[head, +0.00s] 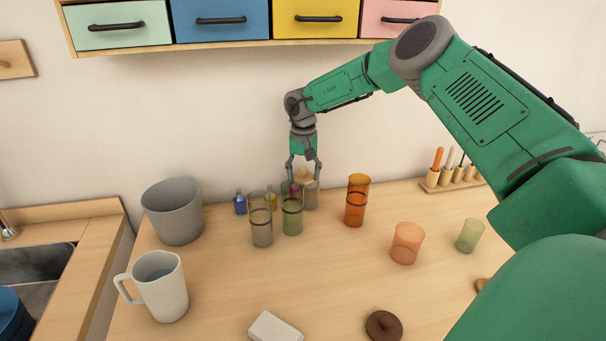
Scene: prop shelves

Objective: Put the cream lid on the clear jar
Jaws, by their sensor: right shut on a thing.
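My right gripper (304,170) points down at the back of the table, its two fingers shut on the cream lid (304,175). The lid is at the top of a clear, greyish jar (312,198) at the back. I cannot tell whether the lid rests on the jar's rim or is just above it. A green tumbler (292,222) stands in front and hides the jar's left part. My left gripper is not in view.
A clear grey tumbler (261,228) stands left of the green one, with small bottles (240,203) behind. An amber tumbler (356,205) stands to the right. The table's middle is clear.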

